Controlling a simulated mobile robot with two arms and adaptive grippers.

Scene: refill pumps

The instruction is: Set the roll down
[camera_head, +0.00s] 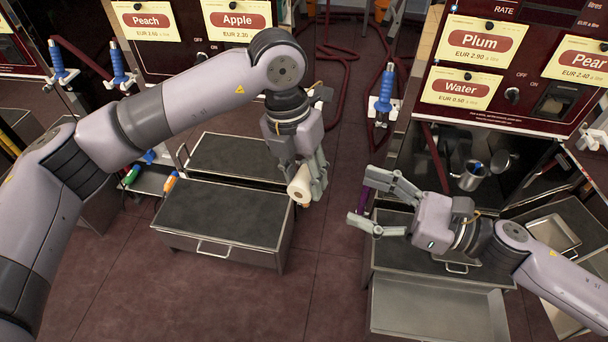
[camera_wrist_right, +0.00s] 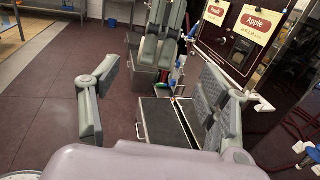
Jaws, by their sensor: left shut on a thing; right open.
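A small cream roll (camera_head: 300,187) is held in my left gripper (camera_head: 306,186), whose fingers are shut around it. It hangs just off the right end of the low dark-topped metal box, above the floor as seen in the head view. My right gripper (camera_head: 362,208) is open and empty, to the right of the roll and pointing left. In the right wrist view its two fingers (camera_wrist_right: 148,105) are spread wide apart. The roll cannot be made out clearly in the right wrist view.
Two low metal boxes with dark tops, a front one (camera_head: 220,215) and a rear one (camera_head: 237,157), stand at the left. Metal drawers (camera_head: 438,305) are below right. The Plum and Water pump cabinet (camera_head: 480,60) stands right. Bare floor (camera_head: 325,270) lies between.

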